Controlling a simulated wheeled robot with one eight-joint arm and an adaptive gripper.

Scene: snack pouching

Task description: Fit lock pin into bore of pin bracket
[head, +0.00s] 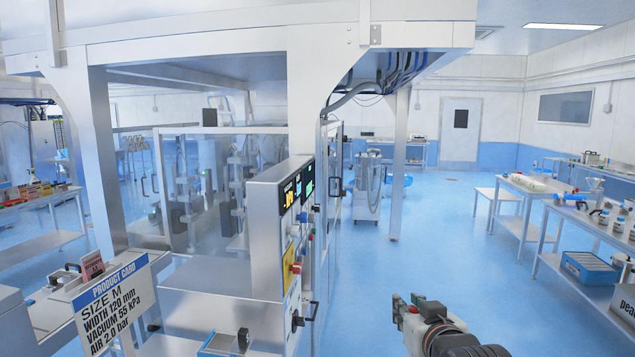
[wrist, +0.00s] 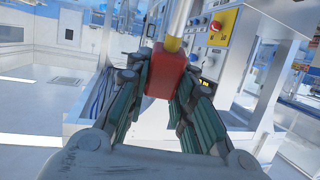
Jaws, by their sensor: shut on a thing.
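My gripper (wrist: 166,80) is shut on the lock pin (wrist: 166,74), which shows a red block-shaped handle, a yellow collar and a pale metal shaft pointing away toward the top of the wrist view. The green-ribbed fingers press on both sides of the red handle. In the head view my gripper (head: 410,302) is low and right of centre, over the open floor to the right of the machine. The pin is not clear there. I cannot make out the pin bracket or its bore in either view.
The machine's control panel (head: 297,225) stands left of my gripper, with a red button on yellow in the wrist view (wrist: 221,27). A product card (head: 112,300) is at lower left. Benches (head: 590,276) line the right side. Blue floor (head: 440,230) between is clear.

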